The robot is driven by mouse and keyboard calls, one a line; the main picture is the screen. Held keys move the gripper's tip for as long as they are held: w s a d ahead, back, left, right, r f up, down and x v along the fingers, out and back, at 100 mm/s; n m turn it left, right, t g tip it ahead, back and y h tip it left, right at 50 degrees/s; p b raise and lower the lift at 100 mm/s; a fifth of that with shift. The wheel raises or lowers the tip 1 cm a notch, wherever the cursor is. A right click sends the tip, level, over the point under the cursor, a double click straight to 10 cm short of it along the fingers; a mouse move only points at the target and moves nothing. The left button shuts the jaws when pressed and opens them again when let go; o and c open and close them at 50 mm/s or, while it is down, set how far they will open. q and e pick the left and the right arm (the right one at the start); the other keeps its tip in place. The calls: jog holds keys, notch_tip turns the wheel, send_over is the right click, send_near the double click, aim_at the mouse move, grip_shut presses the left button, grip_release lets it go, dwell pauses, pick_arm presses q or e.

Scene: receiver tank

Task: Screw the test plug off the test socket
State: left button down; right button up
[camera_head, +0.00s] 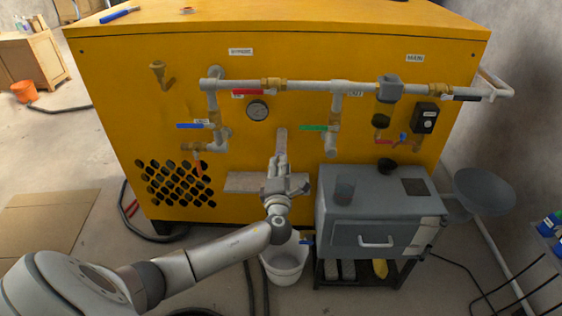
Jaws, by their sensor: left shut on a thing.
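My left gripper (281,163) is in front of the yellow panel (330,55), below the middle of the pipework. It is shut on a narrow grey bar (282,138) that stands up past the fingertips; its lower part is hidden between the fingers. I cannot tell whether the bar touches the panel. The test plug and test socket are too small to tell for sure. My right gripper is not in view.
A grey pipe (308,86) with colored valve handles and a gauge (257,110) crosses the panel. A grey ledge (243,182) is behind my gripper. A grey cabinet (340,237) stands to its right, and a white bucket (284,268) below. Hoses lie on the floor.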

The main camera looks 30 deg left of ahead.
pick_arm(q)
jog(key=shift+s+n, duration=0.1)
jog(key=shift+n, duration=1.1)
